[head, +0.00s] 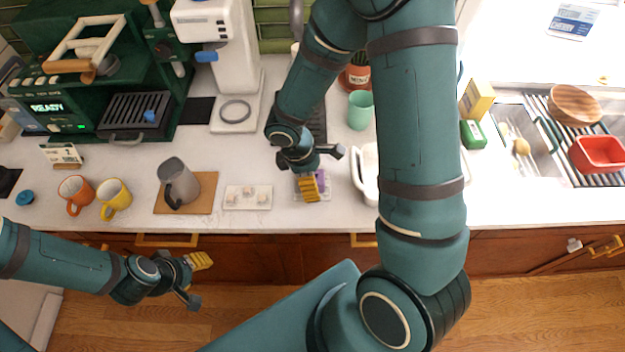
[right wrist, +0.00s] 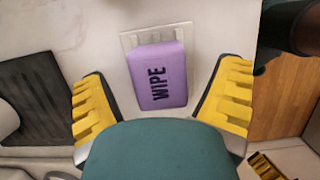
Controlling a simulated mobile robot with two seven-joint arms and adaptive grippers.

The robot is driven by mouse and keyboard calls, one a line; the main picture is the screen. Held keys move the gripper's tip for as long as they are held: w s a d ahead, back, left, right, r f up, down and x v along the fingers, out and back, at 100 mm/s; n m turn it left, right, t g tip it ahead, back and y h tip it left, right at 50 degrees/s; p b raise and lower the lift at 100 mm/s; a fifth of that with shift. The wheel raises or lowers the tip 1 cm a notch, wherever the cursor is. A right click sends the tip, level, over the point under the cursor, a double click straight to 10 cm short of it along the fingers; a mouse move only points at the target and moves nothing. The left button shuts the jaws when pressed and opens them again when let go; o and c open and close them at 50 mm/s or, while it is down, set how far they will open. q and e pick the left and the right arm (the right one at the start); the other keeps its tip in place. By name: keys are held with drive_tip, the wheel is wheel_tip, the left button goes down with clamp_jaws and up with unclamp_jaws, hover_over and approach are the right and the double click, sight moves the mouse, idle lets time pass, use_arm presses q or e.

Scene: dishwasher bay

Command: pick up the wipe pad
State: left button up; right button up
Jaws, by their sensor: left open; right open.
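The wipe pad (right wrist: 165,62) is a purple block marked WIPE. It lies on a pale square plate (right wrist: 131,42) on the counter. In the head view the pad (head: 321,179) is partly hidden by my right gripper (head: 321,176), which is over it. My right gripper (right wrist: 160,105) is open in the right wrist view, with a yellow-padded finger on each side of the pad and visible gaps between. Its near end is close to the dark teal gripper body, which may cover part of it. My left gripper (head: 197,281) is open and empty in front of the counter.
A white tray with small pieces (head: 247,197) and a grey pitcher (head: 178,182) on a brown mat stand left of the pad. A white container (head: 367,178) stands to its right. A dark grate (right wrist: 35,103) and the counter's front edge are nearby.

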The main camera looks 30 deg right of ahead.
drive_tip(key=shift+x, duration=0.9)
drive_tip(key=c, duration=1.1)
drive_tip(key=shift+c, duration=0.2)
wheel_tip(320, 180, up, 10)
drive_tip(key=shift+r+p, duration=0.1)
drive_tip(key=shift+p, duration=0.65)
